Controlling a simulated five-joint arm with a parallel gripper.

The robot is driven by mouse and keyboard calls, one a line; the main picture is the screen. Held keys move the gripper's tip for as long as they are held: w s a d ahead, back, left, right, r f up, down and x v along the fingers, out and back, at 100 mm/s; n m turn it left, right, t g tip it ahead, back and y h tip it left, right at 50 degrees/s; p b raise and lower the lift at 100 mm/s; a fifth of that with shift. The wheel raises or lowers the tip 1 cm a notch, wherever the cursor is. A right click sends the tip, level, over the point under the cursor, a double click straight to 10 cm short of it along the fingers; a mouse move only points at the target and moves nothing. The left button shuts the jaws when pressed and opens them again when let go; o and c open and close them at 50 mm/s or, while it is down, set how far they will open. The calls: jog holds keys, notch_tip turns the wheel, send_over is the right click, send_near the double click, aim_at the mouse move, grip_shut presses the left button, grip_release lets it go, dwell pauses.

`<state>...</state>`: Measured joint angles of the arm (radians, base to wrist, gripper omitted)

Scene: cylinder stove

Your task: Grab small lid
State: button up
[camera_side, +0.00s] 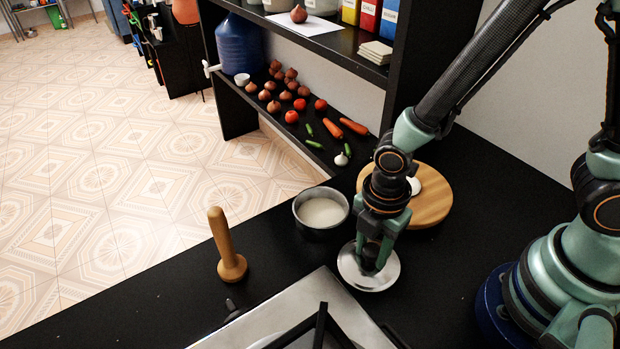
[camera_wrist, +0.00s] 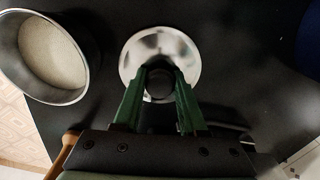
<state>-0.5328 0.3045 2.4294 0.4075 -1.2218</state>
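The small lid (camera_side: 382,281) is a shiny metal disc lying on the black counter, beside the pot. It also shows in the wrist view (camera_wrist: 140,49), with a dark round knob (camera_wrist: 159,84) in its middle. My gripper (camera_side: 371,262) points down over the lid. In the wrist view its green fingers (camera_wrist: 160,76) stand on either side of the knob, very close to it. I cannot tell whether they press on the knob or leave a thin gap. The fingers hide part of the knob and the lid's near side.
A metal pot (camera_side: 320,211) with pale contents stands close to the lid's upper left. A round wooden board (camera_side: 432,204) lies behind my gripper. A wooden pestle (camera_side: 225,245) stands at the left. A steel stove (camera_side: 290,318) is in front. Vegetables lie on the shelf behind.

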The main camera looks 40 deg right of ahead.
grip_shut()
